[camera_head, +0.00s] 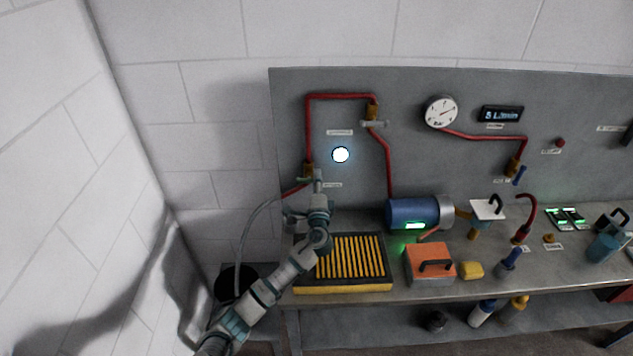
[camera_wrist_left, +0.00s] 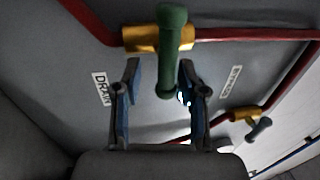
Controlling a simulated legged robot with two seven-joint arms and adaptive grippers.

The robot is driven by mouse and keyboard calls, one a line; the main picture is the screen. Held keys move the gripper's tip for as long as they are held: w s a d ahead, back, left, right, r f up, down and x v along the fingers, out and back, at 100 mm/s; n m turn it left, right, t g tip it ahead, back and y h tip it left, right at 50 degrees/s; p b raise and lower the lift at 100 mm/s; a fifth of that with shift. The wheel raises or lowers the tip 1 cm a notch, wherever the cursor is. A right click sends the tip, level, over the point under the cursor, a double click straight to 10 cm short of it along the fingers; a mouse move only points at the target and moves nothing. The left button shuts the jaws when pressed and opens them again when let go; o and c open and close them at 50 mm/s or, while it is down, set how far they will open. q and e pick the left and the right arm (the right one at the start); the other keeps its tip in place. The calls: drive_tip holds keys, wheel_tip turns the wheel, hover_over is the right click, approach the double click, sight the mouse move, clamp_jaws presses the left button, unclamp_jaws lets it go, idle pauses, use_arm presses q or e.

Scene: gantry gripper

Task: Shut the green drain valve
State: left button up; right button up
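The green drain valve handle (camera_wrist_left: 172,50) shows large in the left wrist view, on a brass valve body (camera_wrist_left: 142,39) in a red pipe. The handle lies crosswise to the pipe there. A label reading DRAIN (camera_wrist_left: 102,88) is beside it. My left gripper (camera_wrist_left: 160,88) is open, one finger on each side of the handle's lower end, with gaps visible; I cannot tell the depth. In the head view, the left gripper (camera_head: 316,186) is at the brass drain valve body (camera_head: 308,170) on the panel and partly hides the handle. My right gripper is not in view.
Another brass valve with a grey handle (camera_head: 374,124) sits higher on the panel. Below are a yellow-slatted tray (camera_head: 350,288), a blue cylinder (camera_head: 412,213) and an orange box (camera_head: 428,262) on the bench. A dark bucket (camera_head: 236,283) stands left, with a grey hose (camera_head: 243,236).

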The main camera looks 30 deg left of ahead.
use_arm(q)
drive_tip(key=shift+r, duration=0.1)
drive_tip(key=shift+s, duration=0.2)
drive_tip(key=v, duration=1.1)
drive_tip(key=shift+s+d+f, duration=0.15)
drive_tip(key=shift+d+f, duration=0.05)
drive_tip(key=shift+d, duration=0.1)
